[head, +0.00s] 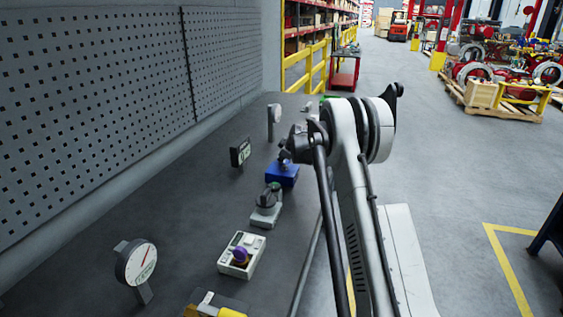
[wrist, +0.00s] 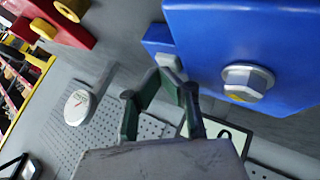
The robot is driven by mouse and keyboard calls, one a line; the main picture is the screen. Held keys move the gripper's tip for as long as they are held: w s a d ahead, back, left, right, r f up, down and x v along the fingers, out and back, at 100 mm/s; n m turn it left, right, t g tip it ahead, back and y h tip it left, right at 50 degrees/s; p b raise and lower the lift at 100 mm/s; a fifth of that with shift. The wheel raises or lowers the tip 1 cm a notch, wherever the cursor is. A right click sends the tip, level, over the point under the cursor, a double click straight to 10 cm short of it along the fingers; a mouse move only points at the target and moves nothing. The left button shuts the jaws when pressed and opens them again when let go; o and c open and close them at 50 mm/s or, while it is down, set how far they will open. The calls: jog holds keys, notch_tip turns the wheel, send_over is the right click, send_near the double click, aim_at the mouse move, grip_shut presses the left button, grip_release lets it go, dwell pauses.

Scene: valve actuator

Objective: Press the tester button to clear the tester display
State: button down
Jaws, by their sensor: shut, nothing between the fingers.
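A blue block (head: 282,173) stands on the bench beside my arm; I take it to be the tester, but no label shows. In the wrist view the blue block (wrist: 240,40) fills the upper right, with a large hex bolt (wrist: 248,82) on its face. A small pale button-like piece (wrist: 168,62) sits on its lower left part. My gripper (wrist: 169,78) is shut and empty, its fingertips right by that pale piece; I cannot tell whether they touch. A small dark-framed display (head: 240,153) stands left of the block, partly hidden behind the gripper in the wrist view (wrist: 222,133).
A pegboard wall (head: 90,100) bounds the left. In the wrist view a red part (wrist: 55,22) is upper left.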

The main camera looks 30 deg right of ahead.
jog(key=shift+r, duration=0.9)
jog(key=shift+r+p, duration=0.15)
jog(key=shift+p, duration=0.15)
jog(key=shift+r+p, duration=0.75)
jog(key=shift+r, duration=1.65)
jog(key=shift+f, duration=0.15)
